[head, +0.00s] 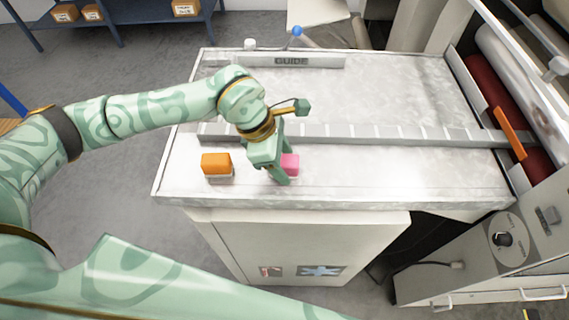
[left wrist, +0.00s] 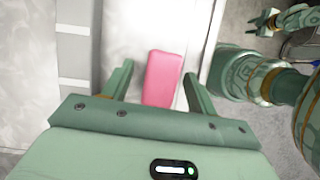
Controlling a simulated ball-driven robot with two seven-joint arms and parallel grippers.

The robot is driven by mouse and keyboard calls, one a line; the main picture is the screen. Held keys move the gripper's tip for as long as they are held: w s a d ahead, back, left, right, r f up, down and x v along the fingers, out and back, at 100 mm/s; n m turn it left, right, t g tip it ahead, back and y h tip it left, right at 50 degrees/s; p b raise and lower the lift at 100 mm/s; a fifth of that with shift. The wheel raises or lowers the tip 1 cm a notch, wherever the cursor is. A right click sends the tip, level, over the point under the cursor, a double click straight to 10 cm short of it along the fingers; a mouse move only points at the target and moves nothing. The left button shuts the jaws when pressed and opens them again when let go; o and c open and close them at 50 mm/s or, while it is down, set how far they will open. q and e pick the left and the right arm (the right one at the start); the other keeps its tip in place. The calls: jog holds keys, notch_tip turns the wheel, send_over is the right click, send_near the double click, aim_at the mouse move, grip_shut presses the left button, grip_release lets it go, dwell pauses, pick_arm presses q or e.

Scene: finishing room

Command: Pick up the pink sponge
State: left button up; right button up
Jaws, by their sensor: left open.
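The pink sponge (head: 291,165) lies on the near part of the white table top, partly hidden behind my left gripper in the head view. My left gripper (head: 277,174) is over it, pointing down. In the left wrist view the pink sponge (left wrist: 162,78) lies between the two open fingers of my left gripper (left wrist: 158,82), with a gap on each side. I cannot tell how far the fingertips are above the table. My right gripper is not clearly in the head view.
An orange sponge-like block (head: 216,163) sits just left of my left gripper. A raised ruled bar (head: 400,134) runs across the white table (head: 400,85) behind the sponge. A bar marked GUIDE (head: 292,61) lies at the back. Rollers (head: 505,60) stand at the right.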

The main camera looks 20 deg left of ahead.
aim_at(291, 161)
pick_arm(q)
jog(key=shift+d+f, duration=0.15)
jog(key=shift+f, duration=0.3)
jog(key=c, duration=1.1)
jog(key=shift+o, duration=0.2)
jog(key=shift+r, duration=0.2)
jog(key=shift+r, duration=0.3)
jog(key=r, duration=0.3)
jog(key=shift+s+d, duration=0.1)
jog(key=shift+d, duration=0.1)
jog(key=s+d+r, duration=0.9)
jog(key=shift+s+d, duration=0.25)
jog(key=shift+d, duration=0.1)
